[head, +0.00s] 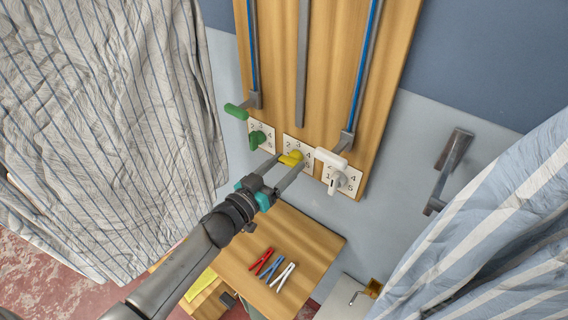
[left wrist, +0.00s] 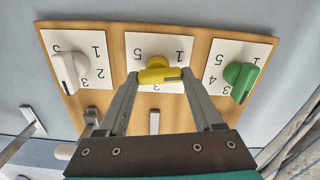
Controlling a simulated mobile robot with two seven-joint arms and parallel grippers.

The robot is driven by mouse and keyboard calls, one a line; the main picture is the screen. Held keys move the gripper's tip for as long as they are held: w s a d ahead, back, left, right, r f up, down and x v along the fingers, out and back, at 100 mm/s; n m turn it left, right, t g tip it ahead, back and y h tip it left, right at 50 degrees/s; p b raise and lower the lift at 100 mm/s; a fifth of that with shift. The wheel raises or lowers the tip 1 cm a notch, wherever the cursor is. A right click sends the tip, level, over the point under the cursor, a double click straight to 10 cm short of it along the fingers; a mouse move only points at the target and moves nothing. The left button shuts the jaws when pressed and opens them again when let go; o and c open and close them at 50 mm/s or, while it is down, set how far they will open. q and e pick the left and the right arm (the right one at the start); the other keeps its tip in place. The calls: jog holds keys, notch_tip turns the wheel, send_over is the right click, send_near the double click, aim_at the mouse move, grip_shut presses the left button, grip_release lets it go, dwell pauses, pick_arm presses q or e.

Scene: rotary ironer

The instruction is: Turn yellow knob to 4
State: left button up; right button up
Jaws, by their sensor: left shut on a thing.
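The yellow knob (head: 291,158) sits on the middle white dial plate (head: 301,146) of a wooden wall panel. In the left wrist view the yellow knob (left wrist: 158,72) lies nearly level, with a dark mark at its right end. The plate's numbers appear upside down there, with 5 and 1 at the upper corners and 3 below; the finger covers the number beside the mark. My left gripper (head: 281,168) has its fingers on both sides of the knob and is shut on it; the fingers (left wrist: 160,78) also show in the wrist view. My right gripper is not in view.
A green knob (head: 257,139) and a white knob (head: 337,180) flank it closely. Green (head: 236,111) and white (head: 331,158) slider handles stick out above. Striped cloths hang left and right. Below, a wooden table (head: 225,265) bears red, blue and white pegs.

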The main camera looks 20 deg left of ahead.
pick_arm(q)
jog(key=m, duration=0.3)
jog(key=shift+r+m, duration=0.1)
jog(key=shift+m, duration=0.3)
jog(key=m, duration=0.3)
jog(key=shift+m, duration=0.3)
jog(key=m, duration=0.3)
jog(key=shift+d+m, duration=0.1)
jog(key=shift+m, duration=0.2)
jog(key=m, duration=0.4)
jog(key=shift+m+b, duration=0.3)
jog(key=shift+b, duration=0.05)
jog(key=m, duration=0.3)
jog(key=shift+s+d+m+b, duration=0.1)
jog(key=shift+m+b, duration=0.2)
jog(key=shift+b, duration=0.1)
jog(key=m+b, duration=0.1)
jog(key=m, duration=0.3)
jog(key=shift+d+m, duration=0.1)
jog(key=shift+m, duration=0.2)
jog(key=m+b, duration=0.1)
jog(key=m, duration=0.3)
jog(key=shift+m+b, duration=0.55)
jog(key=shift+m, duration=1.35)
